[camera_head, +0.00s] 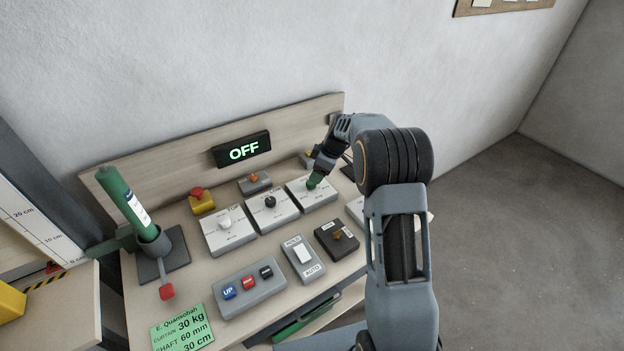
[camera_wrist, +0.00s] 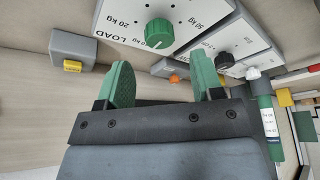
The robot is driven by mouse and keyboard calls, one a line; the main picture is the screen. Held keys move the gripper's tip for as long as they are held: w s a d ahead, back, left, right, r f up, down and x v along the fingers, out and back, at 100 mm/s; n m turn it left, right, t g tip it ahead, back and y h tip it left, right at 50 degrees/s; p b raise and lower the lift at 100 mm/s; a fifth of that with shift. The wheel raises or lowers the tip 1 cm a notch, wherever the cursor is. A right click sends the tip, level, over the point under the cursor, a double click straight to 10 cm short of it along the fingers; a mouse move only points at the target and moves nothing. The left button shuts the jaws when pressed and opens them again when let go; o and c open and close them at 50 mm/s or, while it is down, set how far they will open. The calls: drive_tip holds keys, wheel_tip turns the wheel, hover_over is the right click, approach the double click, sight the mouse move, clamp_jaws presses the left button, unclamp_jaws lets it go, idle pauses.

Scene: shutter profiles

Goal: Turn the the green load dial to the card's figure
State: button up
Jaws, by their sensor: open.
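The green load dial (camera_wrist: 159,33) sits on a white plate (camera_wrist: 130,22) marked LOAD, with 20 kg and 50 kg labels legible. Its pointer setting is too small to read surely. My gripper (camera_wrist: 161,76) has two green fingers spread apart with nothing between them; in the wrist view the dial lies beyond the fingertips, in line with the gap. In the head view my gripper (camera_head: 316,180) is over the right-hand white dial plate (camera_head: 318,196), where its green fingers and the dial are hard to tell apart. The green card (camera_head: 182,330) reads curtain 30 kg, shaft 60 mm, 30 cm.
White (camera_head: 225,223) and black (camera_head: 270,202) dials stand left of the load plate. The display (camera_head: 241,149) reads OFF. A green tube (camera_head: 124,203) stands left.

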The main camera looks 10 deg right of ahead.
sight(311, 185)
drive_tip(key=shift+p+x, duration=0.35)
drive_tip(key=shift+x, duration=2.25)
drive_tip(key=shift+c, duration=0.2)
drive_tip(key=c, duration=0.9)
drive_tip(key=shift+f+b, duration=0.1)
drive_tip(key=shift+b, duration=0.25)
